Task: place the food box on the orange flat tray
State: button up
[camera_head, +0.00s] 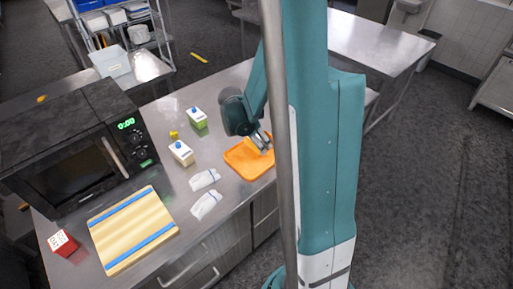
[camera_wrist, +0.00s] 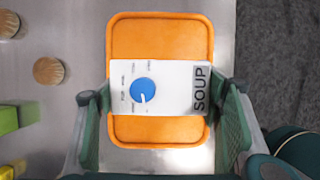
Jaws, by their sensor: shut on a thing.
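The food box (camera_wrist: 175,78) is white with a blue round disc and the word SOUP on a grey band. In the wrist view it lies between my fingers, over the orange flat tray (camera_wrist: 160,38). My gripper (camera_wrist: 164,120) is shut on it. In the head view my gripper (camera_head: 263,143) is low over the orange tray (camera_head: 240,167), which lies on the metal counter. The box is hardly visible there, mostly hidden by my gripper. I cannot tell whether the box touches the tray.
A white box (camera_head: 181,154) and a green-and-white box (camera_head: 197,119), both with blue tops, stand left of the tray. White packets (camera_head: 205,180), a striped cutting board (camera_head: 130,230), a red-and-white box (camera_head: 62,243) and a microwave (camera_head: 75,160) are further left.

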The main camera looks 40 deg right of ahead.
jog(key=shift+f, duration=1.9)
jog(key=shift+f+b, duration=0.2)
jog(key=shift+b, duration=0.1)
jog(key=o, duration=1.2)
jog(key=shift+c, duration=0.2)
jog(key=shift+r, duration=0.2)
jog(key=p+v, duration=0.1)
jog(key=v, duration=1.1)
jog(key=shift+a, duration=0.1)
